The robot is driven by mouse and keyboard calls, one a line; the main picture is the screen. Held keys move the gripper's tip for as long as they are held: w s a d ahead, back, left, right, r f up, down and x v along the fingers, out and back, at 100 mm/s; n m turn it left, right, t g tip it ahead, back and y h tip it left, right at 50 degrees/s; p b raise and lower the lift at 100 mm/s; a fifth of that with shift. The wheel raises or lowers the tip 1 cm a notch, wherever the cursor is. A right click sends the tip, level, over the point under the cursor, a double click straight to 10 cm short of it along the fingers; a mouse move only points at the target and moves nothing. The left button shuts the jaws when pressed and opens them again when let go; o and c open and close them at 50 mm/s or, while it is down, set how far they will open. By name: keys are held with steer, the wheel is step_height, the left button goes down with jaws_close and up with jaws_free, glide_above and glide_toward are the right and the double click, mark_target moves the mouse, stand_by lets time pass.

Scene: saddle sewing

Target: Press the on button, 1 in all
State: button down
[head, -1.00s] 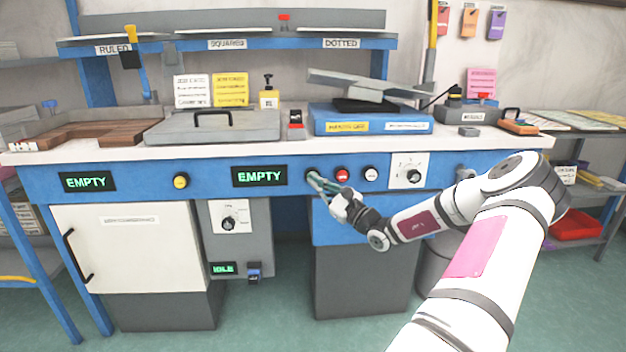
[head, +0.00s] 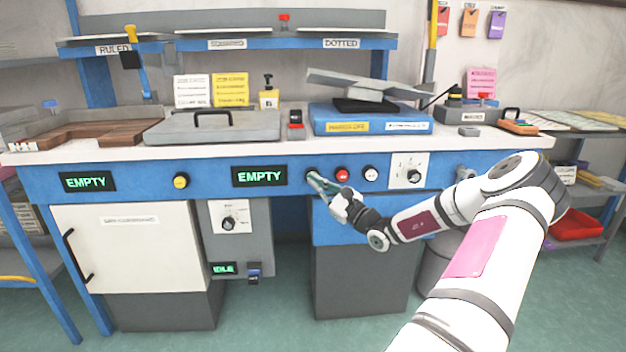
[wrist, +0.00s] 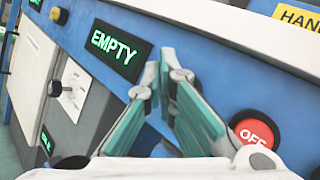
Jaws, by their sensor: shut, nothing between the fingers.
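My gripper (head: 320,183) is shut and empty, its teal fingers pointing at the blue front panel. In the wrist view the fingertips (wrist: 163,75) are at the panel between the green EMPTY display and the red OFF button (wrist: 256,132). In the head view a dark round button (head: 311,175) shows right at the fingertips, left of the red button (head: 342,174). Its label is not readable, and the fingers cover this spot in the wrist view. I cannot tell whether the fingertips touch it or whether it is pressed in.
A white-faced button (head: 371,173) and a dial plate (head: 409,171) sit further right on the panel. The EMPTY display (head: 259,176) is just left of the fingertips. A yellow button (head: 181,181) is further left. The worktop above holds a blue machine (head: 371,119).

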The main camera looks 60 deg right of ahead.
steer(key=shift+w+d, duration=0.25)
steer(key=shift+d, duration=0.05)
